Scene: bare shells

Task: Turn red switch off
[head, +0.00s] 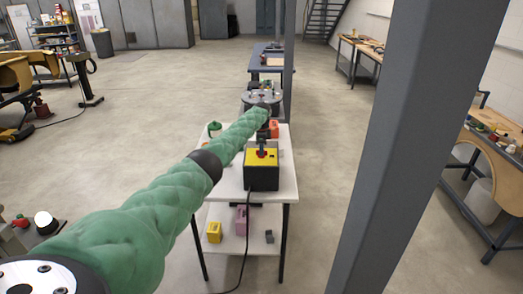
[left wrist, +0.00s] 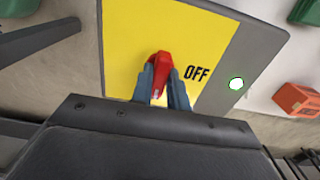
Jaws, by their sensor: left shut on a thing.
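A yellow-faced switch box (head: 262,172) with black sides stands on a white table in the head view. In the left wrist view the yellow panel (left wrist: 125,50) carries the word OFF to the right of a red switch (left wrist: 160,66). My left gripper (left wrist: 162,85) is shut on the red switch, with a blue-grey finger on each side of it. In the head view my left gripper (head: 262,147) is small, over the top of the box. Its fingers hide part of the switch. My right gripper is in neither view.
The white table (head: 284,185) also holds a green object (head: 214,127) and an orange object (head: 274,130). A lower shelf bears a yellow block (head: 214,232) and a pink block (head: 241,220). A grey post (head: 395,130) rises to the right of the table.

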